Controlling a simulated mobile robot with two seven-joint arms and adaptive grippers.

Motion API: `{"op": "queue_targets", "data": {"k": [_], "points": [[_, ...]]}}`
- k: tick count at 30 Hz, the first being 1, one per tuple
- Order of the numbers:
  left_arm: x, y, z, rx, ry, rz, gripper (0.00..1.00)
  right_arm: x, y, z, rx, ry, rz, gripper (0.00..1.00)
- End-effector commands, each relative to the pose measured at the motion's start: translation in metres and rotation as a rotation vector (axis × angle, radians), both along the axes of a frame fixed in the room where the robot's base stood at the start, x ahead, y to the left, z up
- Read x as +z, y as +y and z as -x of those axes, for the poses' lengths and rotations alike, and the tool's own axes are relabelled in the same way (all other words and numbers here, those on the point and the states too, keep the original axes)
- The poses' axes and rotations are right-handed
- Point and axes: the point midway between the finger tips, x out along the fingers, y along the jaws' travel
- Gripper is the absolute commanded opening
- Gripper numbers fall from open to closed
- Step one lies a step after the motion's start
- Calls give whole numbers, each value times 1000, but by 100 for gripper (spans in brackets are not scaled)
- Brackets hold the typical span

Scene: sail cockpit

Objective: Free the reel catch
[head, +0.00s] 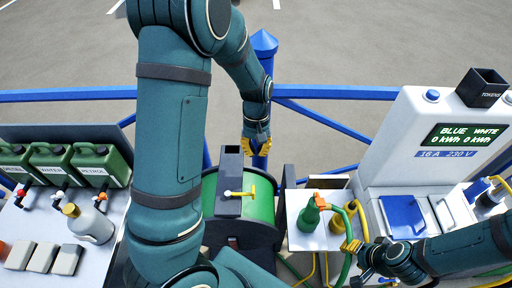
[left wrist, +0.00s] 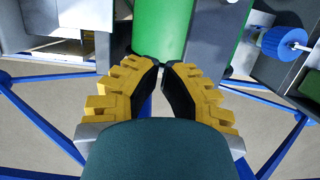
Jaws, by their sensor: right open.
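The cable reel has a green drum (head: 262,203) in a dark frame at the middle of the head view. A yellow T-shaped handle (head: 243,193) sits on the dark upright plate (head: 229,170) in front of the drum; it may be the catch. My left gripper (head: 257,150) hangs just beyond the reel, apart from the handle. In the left wrist view its yellow fingers (left wrist: 165,66) point at the green drum (left wrist: 163,30), tips close together with a narrow gap and nothing seen between them. My right gripper (head: 366,264) is open at lower right, beside a green hose.
A white power pedestal (head: 408,126) with a display stands at right. Green and yellow hose fittings (head: 308,216) stand on a panel right of the reel. Green canisters (head: 101,166) and a pale bottle (head: 90,222) stand on the left counter. Blue railing (head: 335,93) runs behind.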

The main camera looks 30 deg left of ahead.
Motion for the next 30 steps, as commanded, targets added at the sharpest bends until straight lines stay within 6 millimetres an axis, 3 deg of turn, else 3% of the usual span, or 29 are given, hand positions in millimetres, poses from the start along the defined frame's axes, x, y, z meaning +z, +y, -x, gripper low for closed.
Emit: {"op": "queue_targets", "data": {"k": [9,18,30], "points": [[-63,-8,15,-1,6,0,0,-9,0,0,0,0,2,47],[-59,-27,44,-1,1,1,0,-3,0,0,0,0,1,47],[-59,-29,47,0,0,0,0,-3,0,0,0,0,1,47]]}}
